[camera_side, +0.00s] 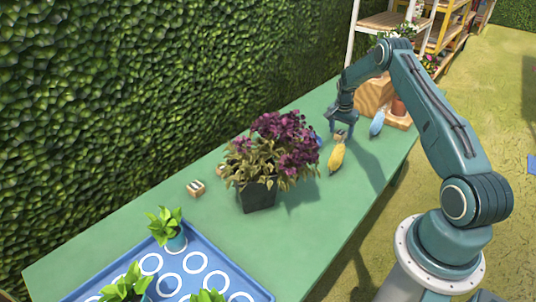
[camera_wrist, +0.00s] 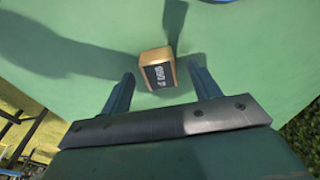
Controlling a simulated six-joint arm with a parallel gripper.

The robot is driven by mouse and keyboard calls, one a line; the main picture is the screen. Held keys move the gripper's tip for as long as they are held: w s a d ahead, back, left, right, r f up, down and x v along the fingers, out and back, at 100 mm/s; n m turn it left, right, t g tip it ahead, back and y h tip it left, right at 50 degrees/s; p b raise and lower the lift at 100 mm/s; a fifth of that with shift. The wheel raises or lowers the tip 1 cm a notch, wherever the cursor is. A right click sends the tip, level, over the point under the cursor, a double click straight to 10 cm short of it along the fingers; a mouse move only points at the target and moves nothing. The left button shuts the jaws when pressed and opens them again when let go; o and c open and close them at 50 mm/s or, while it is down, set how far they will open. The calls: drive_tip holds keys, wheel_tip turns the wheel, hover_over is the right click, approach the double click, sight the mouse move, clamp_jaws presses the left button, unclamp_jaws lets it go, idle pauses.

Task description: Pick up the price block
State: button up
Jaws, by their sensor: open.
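The price block (camera_wrist: 157,70) is a small wooden block with a dark label and white lettering on its face. In the wrist view it lies on the green table, between and slightly beyond the fingertips of my gripper (camera_wrist: 161,74), which is open with a gap on both sides. In the side view my gripper (camera_side: 342,131) points down at the far part of the table, with a small wooden block (camera_side: 340,136) partly hidden just below it.
The purple plant (camera_side: 272,150) in a dark pot stands mid-table. A yellow object (camera_side: 336,158) and a blue object (camera_side: 377,123) lie near my gripper. A wooden crate (camera_side: 374,97) stands behind. A blue tray (camera_side: 215,262) with potted seedlings is at the front. A hedge borders the left.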

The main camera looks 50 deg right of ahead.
sight(340, 132)
drive_tip(key=shift+c, duration=0.2)
drive_tip(key=c, duration=1)
drive_tip(key=shift+r, duration=0.1)
wheel_tip(340, 132, up, 20)
drive_tip(key=shift+f, duration=0.1)
idle(0.5)
